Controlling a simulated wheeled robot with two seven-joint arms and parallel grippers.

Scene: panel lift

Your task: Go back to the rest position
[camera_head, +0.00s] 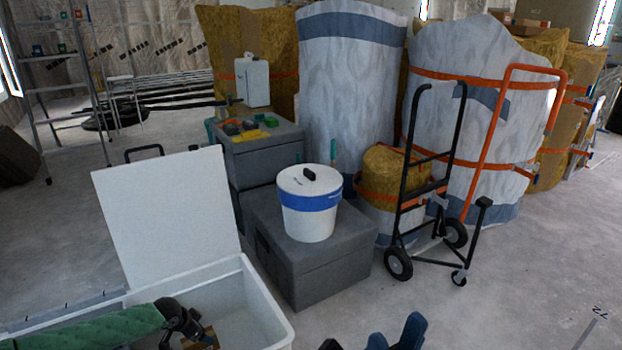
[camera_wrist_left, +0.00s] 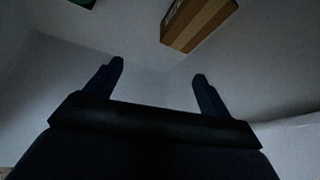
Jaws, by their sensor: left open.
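My left arm, in a green sleeve, comes in from the lower left. Its black left gripper (camera_head: 190,330) is low inside the white open-lidded box (camera_head: 268,290). In the left wrist view the left gripper (camera_wrist_left: 158,82) has its two fingers apart with nothing between them. A small brown cardboard box (camera_wrist_left: 198,22) lies beyond the fingertips on the pale floor of the box; part of it shows in the head view (camera_head: 210,340). My right gripper (camera_head: 394,333) shows only as dark blue finger parts at the bottom edge, mostly cut off, apart from other things.
The white lid (camera_head: 165,215) stands raised behind the box. Grey cases (camera_head: 325,275) hold a white bucket (camera_head: 308,215) with a blue band. A black hand truck (camera_head: 400,220) stands right of them, before large wrapped rolls (camera_head: 350,90). The floor at the right is clear.

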